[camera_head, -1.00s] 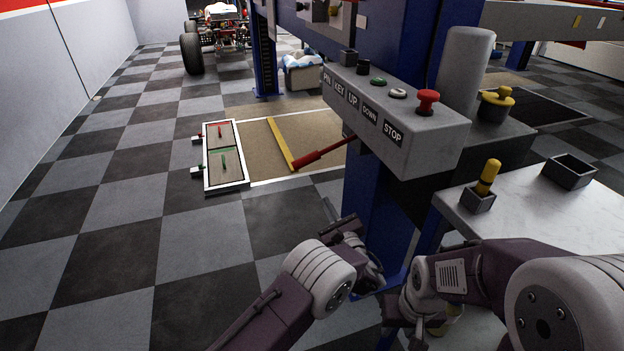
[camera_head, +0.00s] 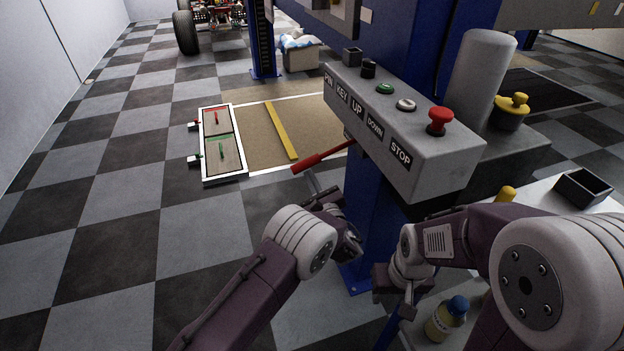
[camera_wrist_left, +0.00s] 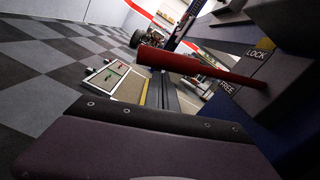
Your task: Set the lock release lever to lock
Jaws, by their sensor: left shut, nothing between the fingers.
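The lock release lever is a red bar (camera_head: 322,157) sticking out to the left from the blue post under the control box. In the left wrist view the red lever (camera_wrist_left: 190,63) crosses the upper middle, its root at the right between a LOCK label (camera_wrist_left: 257,53) and a FREE label (camera_wrist_left: 226,87). I cannot tell which setting it is in. My left gripper (camera_head: 314,184) is shut and empty, just below the lever and apart from it as far as I can see. My right gripper (camera_head: 392,288) is low beside the post, and its fingers are unclear.
The grey control box (camera_head: 400,130) with buttons overhangs the lever on the right. The blue post (camera_head: 372,205) stands behind my grippers. A white bench (camera_head: 545,197) with a small black box (camera_head: 583,188) is at right. A blue-capped bottle (camera_head: 446,319) stands low.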

